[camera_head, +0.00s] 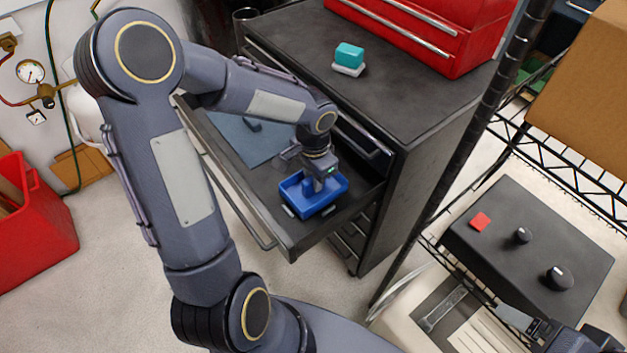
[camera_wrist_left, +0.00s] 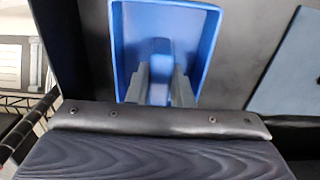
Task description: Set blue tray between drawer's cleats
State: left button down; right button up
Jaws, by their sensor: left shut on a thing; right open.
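The blue tray (camera_head: 336,188) is in or just above the near right part of the open drawer (camera_head: 262,184). I cannot tell whether it touches the drawer floor. My left gripper (camera_head: 313,183) reaches down into the tray and is shut on its raised middle part. The left wrist view shows both fingers around this blue part inside the tray (camera_wrist_left: 205,40). Two small pale strips, likely cleats, show by the tray's near edge, one at left (camera_head: 289,211) and one at right (camera_head: 329,210). Any others are hidden. My right gripper (camera_head: 538,328) is open at the lower right.
A blue-grey mat (camera_head: 240,140) lies farther back in the drawer. The dark cabinet top (camera_head: 400,95) holds a teal block on a white base (camera_head: 349,55) and a red toolbox (camera_head: 455,50). A wire rack with a black post (camera_head: 450,150) stands right of the cabinet.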

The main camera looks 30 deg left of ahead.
pick_arm(q)
jog(key=shift+f, duration=0.6)
jog(key=shift+f, duration=0.15)
jog(key=c, duration=1.3)
grip_release()
